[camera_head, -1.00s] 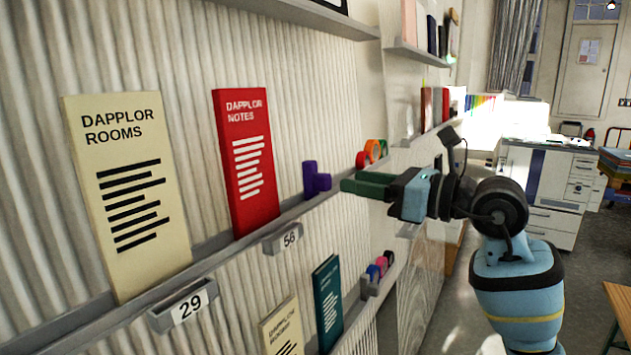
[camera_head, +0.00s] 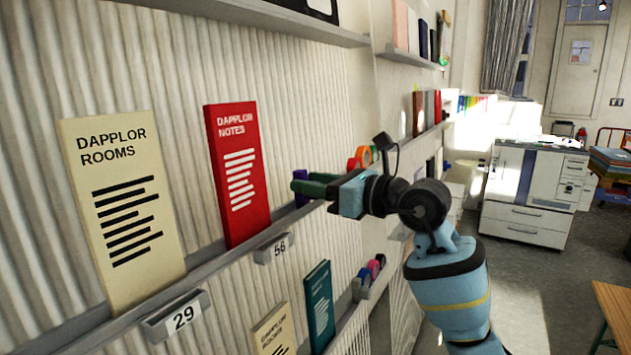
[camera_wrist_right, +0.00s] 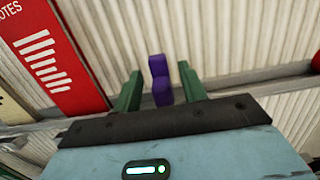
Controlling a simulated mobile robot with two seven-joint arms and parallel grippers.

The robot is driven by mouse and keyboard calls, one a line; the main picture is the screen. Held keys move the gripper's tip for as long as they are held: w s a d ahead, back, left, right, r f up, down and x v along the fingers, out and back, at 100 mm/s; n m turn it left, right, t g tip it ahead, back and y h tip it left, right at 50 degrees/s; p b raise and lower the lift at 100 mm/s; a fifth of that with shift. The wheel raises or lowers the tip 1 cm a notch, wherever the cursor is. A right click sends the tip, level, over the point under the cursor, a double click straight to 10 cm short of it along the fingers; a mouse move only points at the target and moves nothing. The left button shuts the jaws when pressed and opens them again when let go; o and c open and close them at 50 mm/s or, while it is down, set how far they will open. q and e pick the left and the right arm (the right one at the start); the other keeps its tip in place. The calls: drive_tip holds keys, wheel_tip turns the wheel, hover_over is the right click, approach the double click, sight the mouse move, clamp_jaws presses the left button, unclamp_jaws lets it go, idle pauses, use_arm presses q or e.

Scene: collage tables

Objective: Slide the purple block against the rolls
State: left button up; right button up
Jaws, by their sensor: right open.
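The purple block (camera_head: 299,193) stands on the narrow wall shelf, right of the red book; my gripper hides most of it in the head view. In the right wrist view the purple block (camera_wrist_right: 159,80) shows upright between the two green fingers, with a gap to the right finger. My right gripper (camera_head: 313,187) is open, its fingers (camera_wrist_right: 161,92) on either side of the block. The rolls (camera_head: 363,157), coloured red, orange and green, sit on the same shelf farther along, beyond the gripper. My left gripper is not in view.
A red book (camera_head: 236,172) and a cream book (camera_head: 122,208) stand on the shelf left of the block. Number tags 56 (camera_head: 274,248) and 29 (camera_head: 176,316) hang on its edge. A lower shelf holds a teal book (camera_head: 319,305) and small coloured items.

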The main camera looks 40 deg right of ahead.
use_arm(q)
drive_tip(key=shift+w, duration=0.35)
use_arm(e)
clamp_jaws()
drive_tip(key=shift+d, duration=0.1)
